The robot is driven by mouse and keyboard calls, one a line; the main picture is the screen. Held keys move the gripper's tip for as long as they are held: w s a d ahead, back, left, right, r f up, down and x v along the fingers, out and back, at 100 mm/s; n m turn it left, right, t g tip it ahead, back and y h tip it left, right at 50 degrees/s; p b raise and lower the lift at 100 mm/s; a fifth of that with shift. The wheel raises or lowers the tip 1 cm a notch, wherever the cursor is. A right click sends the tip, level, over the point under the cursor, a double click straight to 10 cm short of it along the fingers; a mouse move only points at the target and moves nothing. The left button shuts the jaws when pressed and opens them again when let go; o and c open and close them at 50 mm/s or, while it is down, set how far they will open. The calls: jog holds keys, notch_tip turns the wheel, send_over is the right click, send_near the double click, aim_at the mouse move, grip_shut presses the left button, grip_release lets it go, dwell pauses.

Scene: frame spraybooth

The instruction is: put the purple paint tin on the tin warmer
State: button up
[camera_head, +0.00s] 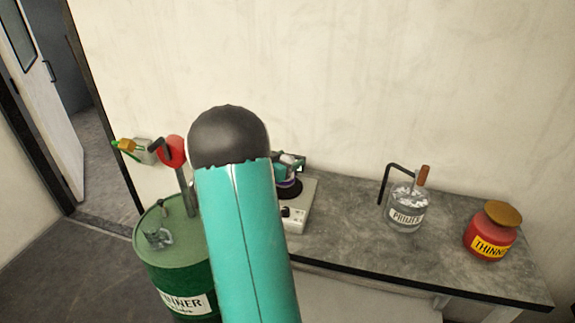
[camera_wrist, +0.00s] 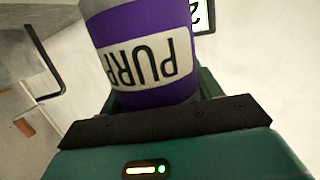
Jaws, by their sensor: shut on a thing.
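The purple paint tin (camera_wrist: 150,85) fills the top middle of the wrist view, its white label reading "PURP" upside down. My gripper (camera_wrist: 155,105) is shut on it. In the head view my arm hides most of the gripper (camera_head: 289,166), and only a thin purple strip of the tin (camera_head: 290,183) shows below it. The tin warmer (camera_head: 300,205) is a pale box with a knob on its front and a dark round plate (camera_head: 290,194) on top. The tin is over or at this plate; I cannot tell whether they touch.
The grey bench (camera_head: 345,225) also holds a glass primer jar (camera_head: 407,212) with a bent black handle and a red thinner jar (camera_head: 489,235). A green drum (camera_head: 180,260) with a red-headed pump (camera_head: 173,152) stands left. Bench between warmer and primer jar is clear.

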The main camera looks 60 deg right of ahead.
jog(key=shift+f, duration=0.85)
jog(key=o, duration=1.3)
jog(key=shift+f, duration=0.15)
jog(key=shift+c, duration=0.2)
jog(key=shift+a+r, duration=0.2)
jog(key=v, duration=1.1)
jog(key=shift+a, duration=0.3)
